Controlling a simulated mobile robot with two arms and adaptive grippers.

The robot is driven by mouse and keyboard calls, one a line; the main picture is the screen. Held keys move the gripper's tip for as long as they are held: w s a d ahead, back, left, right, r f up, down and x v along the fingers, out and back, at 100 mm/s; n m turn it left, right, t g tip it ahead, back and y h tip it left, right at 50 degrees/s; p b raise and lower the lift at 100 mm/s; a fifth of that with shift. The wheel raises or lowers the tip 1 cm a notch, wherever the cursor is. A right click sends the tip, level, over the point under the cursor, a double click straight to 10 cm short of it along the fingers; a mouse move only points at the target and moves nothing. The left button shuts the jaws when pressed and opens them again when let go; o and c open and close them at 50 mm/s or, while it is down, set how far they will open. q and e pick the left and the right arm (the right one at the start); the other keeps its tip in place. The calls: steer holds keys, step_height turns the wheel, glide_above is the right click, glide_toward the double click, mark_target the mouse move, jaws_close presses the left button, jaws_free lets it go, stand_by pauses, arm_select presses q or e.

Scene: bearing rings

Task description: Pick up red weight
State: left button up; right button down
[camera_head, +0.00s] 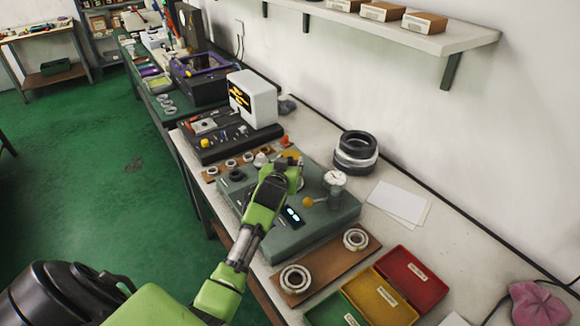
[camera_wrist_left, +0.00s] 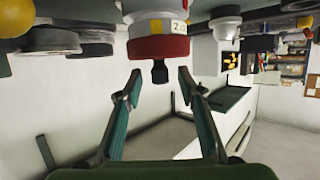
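The red weight (camera_wrist_left: 158,46) shows in the left wrist view, which is upside down. It has a red band, a white part with a yellow label, and a black knob facing my gripper. My left gripper (camera_wrist_left: 159,84) is open, its two fingers on either side of the knob with gaps showing. In the head view my left gripper (camera_head: 289,173) is over the green measuring device (camera_head: 280,238). I cannot make out the red weight there; the gripper may hide it. My right gripper is not in view.
A dial gauge (camera_head: 334,178) stands right of my left gripper. A brown board with bearing rings (camera_head: 296,279) and red (camera_head: 411,278) and yellow (camera_head: 379,300) trays lie in front. Black rings (camera_head: 356,145) are stacked near the wall. A white box (camera_head: 253,97) stands farther back.

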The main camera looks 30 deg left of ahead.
arm_select(q)
steer(key=shift+x, duration=0.95)
steer(key=shift+s, duration=0.1)
jaws_close()
steer(key=shift+r, duration=0.15)
